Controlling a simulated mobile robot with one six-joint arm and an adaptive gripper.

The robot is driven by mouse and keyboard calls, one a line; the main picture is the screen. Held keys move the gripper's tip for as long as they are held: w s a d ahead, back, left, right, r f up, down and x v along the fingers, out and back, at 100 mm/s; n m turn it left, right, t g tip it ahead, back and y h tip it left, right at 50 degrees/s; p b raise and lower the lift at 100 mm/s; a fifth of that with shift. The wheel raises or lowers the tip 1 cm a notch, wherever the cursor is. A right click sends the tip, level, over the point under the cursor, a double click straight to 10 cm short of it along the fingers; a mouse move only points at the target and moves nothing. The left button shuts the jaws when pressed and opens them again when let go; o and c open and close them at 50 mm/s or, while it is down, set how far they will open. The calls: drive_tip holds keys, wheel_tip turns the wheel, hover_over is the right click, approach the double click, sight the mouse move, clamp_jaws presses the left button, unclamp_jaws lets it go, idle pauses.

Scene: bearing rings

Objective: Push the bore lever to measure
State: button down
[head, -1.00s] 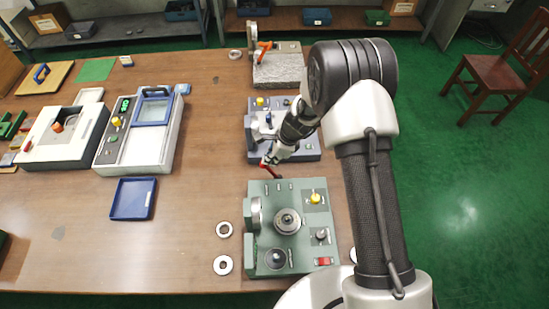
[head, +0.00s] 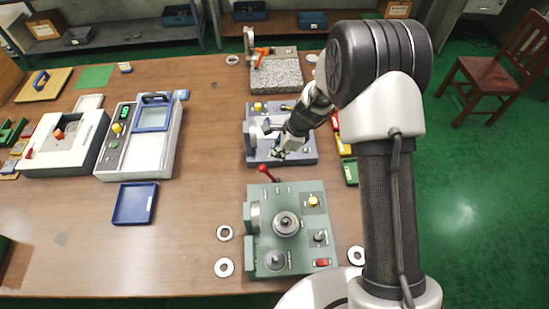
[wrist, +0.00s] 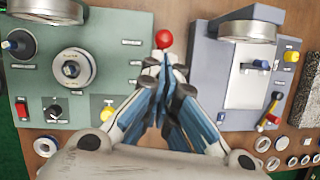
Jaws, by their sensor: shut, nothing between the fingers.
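A lever with a red ball knob (head: 262,168) stands at the far edge of the green machine (head: 256,220), its dark rod slanting up to the left. In the wrist view the red knob (wrist: 164,39) shows just beyond my fingertips. My gripper (head: 276,154) is shut and empty, over the near part of the blue-grey machine (head: 292,157), a little beyond the knob. In the wrist view my gripper (wrist: 163,65) has its fingertips together close to the knob; I cannot tell whether they touch. The lower rod is hidden there.
A dial gauge (wrist: 248,28) is mounted on the blue-grey machine. Loose metal rings (head: 224,267) lie left of the green machine. A blue tray (head: 134,204) lies farther left, with clear table between. Red, yellow and green bins (head: 350,172) stand right of the blue-grey machine.

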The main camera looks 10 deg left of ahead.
drive_tip(key=r, duration=0.5)
drive_tip(key=shift+s, duration=0.25)
drive_tip(key=shift+f, duration=0.1)
